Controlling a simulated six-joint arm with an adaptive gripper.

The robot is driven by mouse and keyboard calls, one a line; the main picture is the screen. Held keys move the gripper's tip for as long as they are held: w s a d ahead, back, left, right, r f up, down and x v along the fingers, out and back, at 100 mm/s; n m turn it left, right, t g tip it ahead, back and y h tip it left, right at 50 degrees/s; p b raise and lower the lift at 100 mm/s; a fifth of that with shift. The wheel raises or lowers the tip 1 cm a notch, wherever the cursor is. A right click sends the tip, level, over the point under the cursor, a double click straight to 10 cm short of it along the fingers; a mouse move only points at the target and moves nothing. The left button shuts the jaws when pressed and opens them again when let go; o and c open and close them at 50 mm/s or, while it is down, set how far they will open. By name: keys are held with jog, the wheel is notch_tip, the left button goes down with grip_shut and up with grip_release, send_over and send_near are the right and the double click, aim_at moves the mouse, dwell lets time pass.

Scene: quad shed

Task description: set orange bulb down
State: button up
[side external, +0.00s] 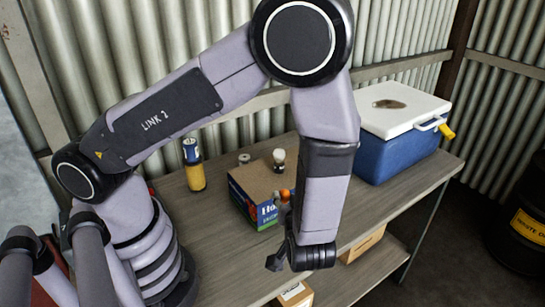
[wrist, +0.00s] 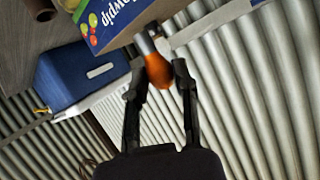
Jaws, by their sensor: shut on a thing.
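The orange bulb (wrist: 158,70) sits between the fingertips of my gripper (wrist: 157,84) in the wrist view, its silver base pointing up in the picture toward the printed box. My gripper is shut on it. In the side external view the orange bulb (side external: 286,194) is a small orange patch at the right side of the printed cardboard box (side external: 254,181), partly hidden by my arm and fingers. The box also shows at the top of the wrist view (wrist: 118,22). I cannot tell whether the bulb touches it.
A white-topped bulb (side external: 279,157) and a small can (side external: 244,158) show at the box's back edge. A yellow-and-blue canister (side external: 194,170) stands left. A blue cooler (side external: 398,152) with a white lid stands right. The bench (side external: 215,235) is bare in front of the box. Corrugated wall behind.

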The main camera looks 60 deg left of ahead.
notch_tip(320, 180, down, 14)
jog(key=shift+r, duration=0.25)
dwell(0.3)
jog(key=shift+f, duration=0.15)
jog(key=o, duration=0.7)
jog(key=shift+o, duration=0.2)
